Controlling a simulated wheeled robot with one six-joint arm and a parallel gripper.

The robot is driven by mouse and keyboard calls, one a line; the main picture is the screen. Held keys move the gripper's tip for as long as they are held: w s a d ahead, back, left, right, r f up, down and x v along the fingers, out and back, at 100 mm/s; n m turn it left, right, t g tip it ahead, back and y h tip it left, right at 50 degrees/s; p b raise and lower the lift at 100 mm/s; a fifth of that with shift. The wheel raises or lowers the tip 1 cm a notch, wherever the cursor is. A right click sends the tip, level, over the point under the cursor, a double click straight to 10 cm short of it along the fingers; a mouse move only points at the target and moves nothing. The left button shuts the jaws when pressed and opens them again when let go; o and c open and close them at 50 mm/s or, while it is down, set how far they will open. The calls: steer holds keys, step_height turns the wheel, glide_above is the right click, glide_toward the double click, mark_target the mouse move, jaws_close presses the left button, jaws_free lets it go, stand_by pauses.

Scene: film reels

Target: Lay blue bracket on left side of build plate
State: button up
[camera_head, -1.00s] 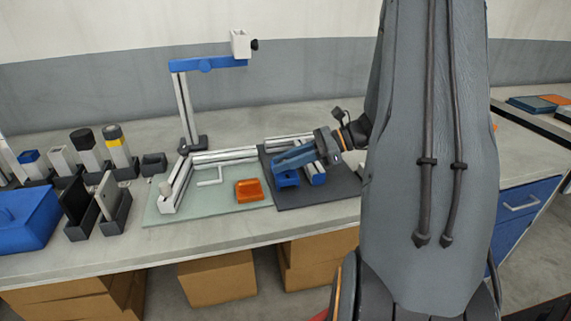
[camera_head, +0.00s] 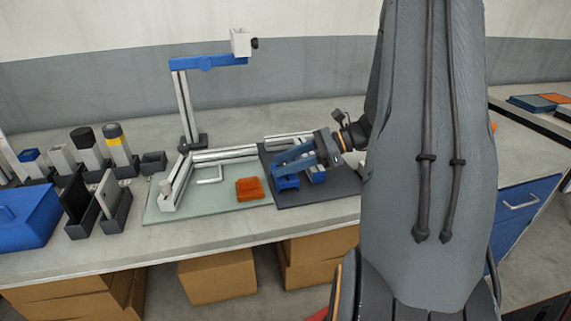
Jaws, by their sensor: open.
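The blue bracket (camera_head: 288,183) lies on the dark mat (camera_head: 330,191), near its left edge. My gripper (camera_head: 279,170) is open, with its blue fingers reaching down to the left, right at the bracket. The fingers partly cover the bracket, so I cannot tell whether they touch it. The build plate (camera_head: 222,203) is the pale green sheet left of the mat. Its left side carries a grey metal profile (camera_head: 177,184).
An orange bracket (camera_head: 249,188) and a thin light handle (camera_head: 210,176) lie on the build plate. A blue-topped stand (camera_head: 184,110) rises behind it. Dark holders (camera_head: 114,210) and a blue box (camera_head: 24,218) stand to the left. Another blue part (camera_head: 317,177) lies on the mat.

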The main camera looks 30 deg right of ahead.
steer(key=b+v, duration=0.2)
steer(key=v, duration=1)
steer(key=shift+s+f, duration=0.1)
steer(key=shift+s, duration=0.05)
